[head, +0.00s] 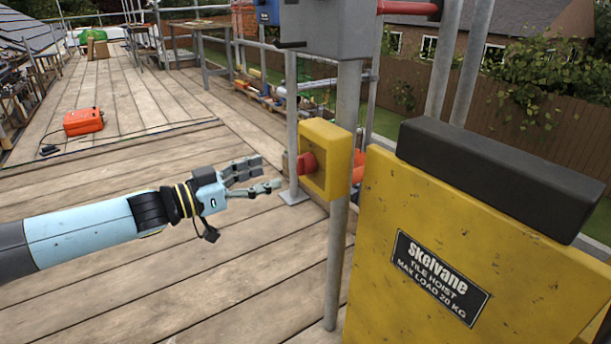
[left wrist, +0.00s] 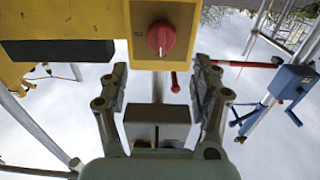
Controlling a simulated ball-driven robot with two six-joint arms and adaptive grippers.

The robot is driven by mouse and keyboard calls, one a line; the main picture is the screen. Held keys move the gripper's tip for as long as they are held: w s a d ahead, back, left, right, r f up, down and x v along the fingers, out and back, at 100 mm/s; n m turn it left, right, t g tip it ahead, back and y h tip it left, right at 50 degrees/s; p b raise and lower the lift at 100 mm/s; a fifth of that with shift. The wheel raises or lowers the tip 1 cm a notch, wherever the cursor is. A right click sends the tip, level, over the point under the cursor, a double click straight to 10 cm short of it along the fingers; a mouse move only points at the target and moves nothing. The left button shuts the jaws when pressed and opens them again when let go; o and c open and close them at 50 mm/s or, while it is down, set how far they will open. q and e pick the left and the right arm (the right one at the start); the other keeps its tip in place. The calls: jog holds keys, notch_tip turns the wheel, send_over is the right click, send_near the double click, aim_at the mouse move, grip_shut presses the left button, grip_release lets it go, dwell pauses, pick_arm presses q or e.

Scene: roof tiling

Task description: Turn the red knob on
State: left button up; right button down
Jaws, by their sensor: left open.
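The red knob (head: 306,163) is on the side of a yellow switch box (head: 338,160) fixed to a grey metal post. In the left wrist view the knob (left wrist: 161,38) shows on the box's face (left wrist: 190,14), with a small marking to its left. My left gripper (head: 262,176) is open and empty, to the left of the knob in the head view, with its fingers pointing toward the box and apart from it. In the left wrist view its two fingers (left wrist: 158,82) stand either side of the knob's line. My right gripper is not in view.
A yellow tile hoist (head: 384,230) with a black top pad (head: 490,175) fills the right side. A grey box (head: 330,28) with a red handle is above the switch box. An orange case (head: 83,121) lies on the plank deck. The deck left of the post is mostly clear.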

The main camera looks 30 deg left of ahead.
aim_at(298, 165)
pick_arm(q)
jog(key=b+x, duration=0.1)
jog(key=x, duration=0.8)
jog(key=shift+a+b, duration=0.1)
jog(key=shift+b, duration=0.2)
jog(key=c, duration=1.2)
